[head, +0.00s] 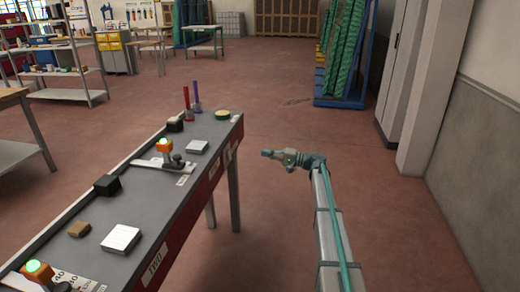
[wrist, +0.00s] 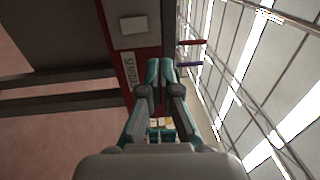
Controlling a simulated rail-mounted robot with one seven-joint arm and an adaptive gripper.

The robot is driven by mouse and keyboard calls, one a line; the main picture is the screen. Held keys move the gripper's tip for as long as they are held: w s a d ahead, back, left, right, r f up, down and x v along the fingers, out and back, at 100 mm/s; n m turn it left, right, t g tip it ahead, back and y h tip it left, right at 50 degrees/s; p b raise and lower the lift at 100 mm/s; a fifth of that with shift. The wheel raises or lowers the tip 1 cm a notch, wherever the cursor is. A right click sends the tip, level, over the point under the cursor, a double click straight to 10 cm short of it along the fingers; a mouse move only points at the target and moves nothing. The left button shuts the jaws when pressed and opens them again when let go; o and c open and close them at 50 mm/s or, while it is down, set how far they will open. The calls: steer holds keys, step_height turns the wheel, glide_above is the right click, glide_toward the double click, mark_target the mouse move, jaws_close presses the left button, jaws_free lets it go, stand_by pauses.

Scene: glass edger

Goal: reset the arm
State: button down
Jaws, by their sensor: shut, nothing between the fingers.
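My gripper (head: 268,153) is at the end of my teal and grey arm, to the right of the long workbench (head: 60,240), and shows against the open floor. It points left, towards the bench. In the wrist view the two teal fingers of my gripper (wrist: 159,70) meet at their tips, with nothing held between them. The bench's red side with a white label (wrist: 129,75) shows just left of the fingers there.
A blue rack (head: 340,103) and grey cabinet (head: 400,70) stand beyond. The floor (head: 290,230) right of the bench is clear.

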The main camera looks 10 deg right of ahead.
steer(key=s+a+f+g+h, duration=0.1)
steer(key=s+f+h, duration=0.1)
steer(key=s+f, duration=0.45)
steer(key=s+a+f+g+h, duration=0.1)
steer(key=s+a+f+h, duration=0.15)
steer(key=f, duration=0.75)
steer(key=s+a+f+g+h, duration=0.1)
steer(key=s+f+g+h, duration=0.15)
steer(key=s+f, duration=0.45)
steer(key=s+a+f+g+h, duration=0.3)
steer(key=s+f+g+h, duration=0.15)
steer(key=s+f, duration=1.55)
steer(key=s+f+n+g+h, duration=0.2)
steer(key=s+f+g+h, duration=0.1)
steer(key=s, duration=1.6)
steer(key=s+f+n+g+h, duration=0.2)
steer(key=s+f+n+h, duration=0.15)
steer(key=s, duration=1.55)
step_height(320, 180, up, 12)
steer(key=p, duration=1.3)
steer(key=shift+s+a+r+m+g, duration=0.15)
steer(key=shift+a+r+m+g, duration=0.15)
steer(key=shift+a+m, duration=0.1)
